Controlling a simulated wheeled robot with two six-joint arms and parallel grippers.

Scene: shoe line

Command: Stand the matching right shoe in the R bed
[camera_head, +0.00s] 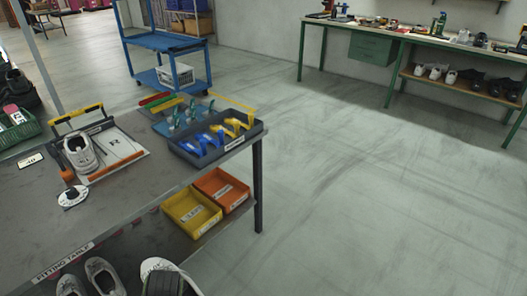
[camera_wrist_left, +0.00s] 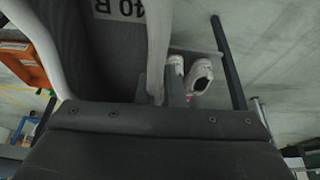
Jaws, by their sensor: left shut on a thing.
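The fitting board (camera_head: 133,154) lies on the fitting table at the left of the head view. A white-grey shoe (camera_head: 80,154) stands on its left side. The R bed (camera_head: 115,143), marked with an R, is bare. My left gripper is shut on a shoe, which fills the top left of the wrist view; its label reads 40 R (camera_wrist_left: 118,9). A white rim with a dark inside at the bottom edge of the head view looks like this held shoe (camera_head: 154,265). My right gripper is not in view.
Yellow (camera_head: 191,213) and orange bins (camera_head: 221,189) sit on the shelf below. White shoes (camera_head: 103,276) are below the table's front edge. The floor rightward is clear.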

